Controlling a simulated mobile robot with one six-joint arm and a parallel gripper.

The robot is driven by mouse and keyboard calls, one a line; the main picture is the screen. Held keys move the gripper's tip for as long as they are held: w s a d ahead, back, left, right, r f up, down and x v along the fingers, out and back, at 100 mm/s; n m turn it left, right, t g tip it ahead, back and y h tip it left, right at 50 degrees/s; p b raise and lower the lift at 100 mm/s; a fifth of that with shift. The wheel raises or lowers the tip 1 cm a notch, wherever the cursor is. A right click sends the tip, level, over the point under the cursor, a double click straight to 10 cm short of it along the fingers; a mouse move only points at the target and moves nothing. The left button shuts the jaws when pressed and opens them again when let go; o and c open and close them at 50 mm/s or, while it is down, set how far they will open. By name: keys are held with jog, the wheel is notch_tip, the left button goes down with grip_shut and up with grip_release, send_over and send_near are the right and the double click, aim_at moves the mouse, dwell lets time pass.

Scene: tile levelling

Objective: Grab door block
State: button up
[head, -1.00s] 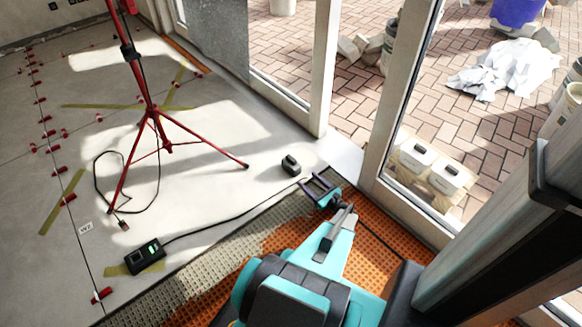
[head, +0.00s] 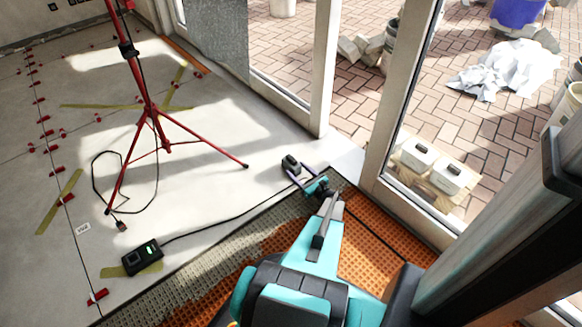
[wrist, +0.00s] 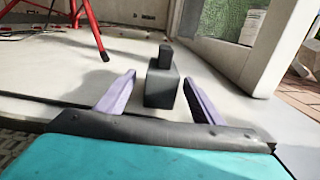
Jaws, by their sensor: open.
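The door block (head: 290,163) is a small dark grey block with a raised knob, standing on the pale tile floor near the doorway threshold. In the wrist view the door block (wrist: 161,84) stands upright just ahead, centred in the gap between the fingers. My gripper (head: 300,178) is open, with its purple fingers pointing at the block. In the wrist view my gripper (wrist: 160,92) has one finger on each side of the block's line, with visible space on both sides. I cannot tell exactly how far the fingertips reach past the block's near face.
A red tripod (head: 152,112) stands on the tiles to the left, its nearest foot left of the block. A dark device (head: 142,257) with a cable lies at the front left. The door frame post (head: 378,185) rises to the right. Orange matting (head: 275,238) lies below my arm.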

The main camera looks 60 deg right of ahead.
aim_at(291, 164)
jog(key=shift+b+x, duration=0.6)
jog(key=shift+x, duration=0.2)
jog(key=shift+b+x, duration=0.7)
jog(key=shift+x, duration=1.1)
jog(key=shift+d, duration=0.1)
grip_shut()
jog(key=shift+r, duration=0.15)
